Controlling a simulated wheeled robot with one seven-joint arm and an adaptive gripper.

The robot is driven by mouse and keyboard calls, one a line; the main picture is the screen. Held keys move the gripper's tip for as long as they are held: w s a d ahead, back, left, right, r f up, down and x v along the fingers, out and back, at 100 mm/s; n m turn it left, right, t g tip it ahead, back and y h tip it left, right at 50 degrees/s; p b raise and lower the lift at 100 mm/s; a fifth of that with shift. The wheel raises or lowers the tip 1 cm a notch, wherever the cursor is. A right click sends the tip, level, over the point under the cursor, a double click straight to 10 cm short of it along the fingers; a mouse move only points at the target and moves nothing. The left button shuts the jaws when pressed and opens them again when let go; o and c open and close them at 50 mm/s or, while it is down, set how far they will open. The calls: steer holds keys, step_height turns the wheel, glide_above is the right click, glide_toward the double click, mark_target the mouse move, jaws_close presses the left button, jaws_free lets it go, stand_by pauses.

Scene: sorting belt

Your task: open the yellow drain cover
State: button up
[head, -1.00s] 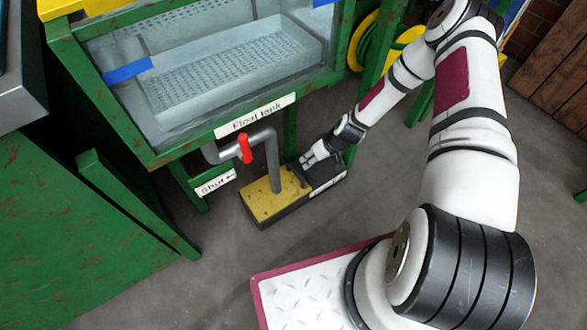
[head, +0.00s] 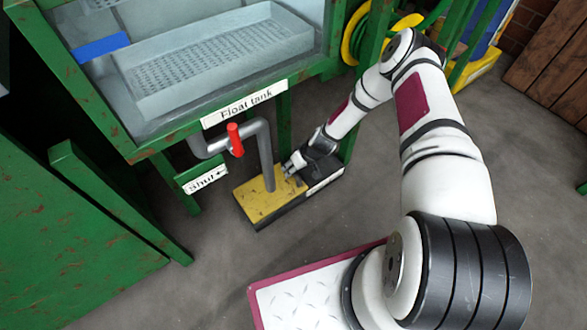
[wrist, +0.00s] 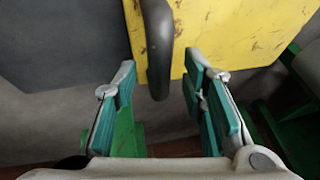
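The yellow drain cover (head: 258,203) is a scuffed yellow plate on a low dark box on the floor, under the float tank. A grey pipe comes down onto it. In the wrist view the yellow plate (wrist: 235,30) fills the top right. A dark rounded bar (wrist: 158,45) shows in front of it; I cannot tell whether it is a handle or the pipe. My gripper (head: 289,170) is low at the cover's right part, just right of the pipe. In the wrist view its teal-padded fingers are apart, one on each side of the bar in the picture. Contact cannot be told.
The float tank (head: 240,112) stands on a green frame above the cover. A red valve handle (head: 235,140) sits on its pipe, beside a "Shut" sign (head: 206,180). A green panel (head: 70,225) stands at left. The floor (head: 215,262) in front is clear.

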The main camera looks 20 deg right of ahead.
jaws_close()
steer(key=w+d, duration=0.1)
steer(key=d, duration=0.3)
steer(key=w+d, duration=0.1)
steer(key=d, duration=0.3)
steer(key=w+d, duration=0.2)
steer(key=d, duration=0.2)
steer(key=shift+d, duration=0.2)
jaws_free()
steer(key=shift+r, duration=0.1)
steer(key=v, duration=1.1)
steer(key=shift+s+r, duration=0.2)
steer(key=shift+r, duration=0.15)
steer(key=shift+d, duration=0.1)
